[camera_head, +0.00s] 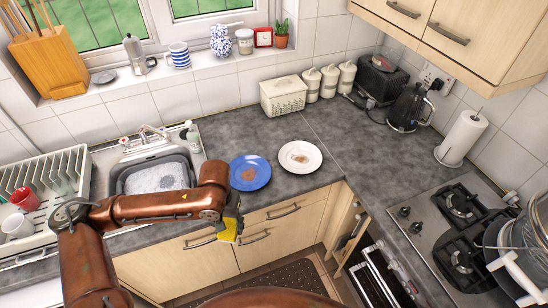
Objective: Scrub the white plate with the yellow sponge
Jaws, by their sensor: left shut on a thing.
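The white plate (311,164) lies on the grey counter near its front edge, with a brownish smear in its middle. The yellow sponge (227,235) is in my left gripper (229,226), which is shut on it. That gripper hangs in front of the cabinet doors, below the counter edge and to the left of the white plate, apart from it. My right gripper does not show.
A blue plate (250,173) with a brown smear lies just left of the white plate. The sink holds a grey basin (184,158) of suds. A dish rack (68,180) stands at the left, a gas hob (461,213) at the right. The counter right of the white plate is clear.

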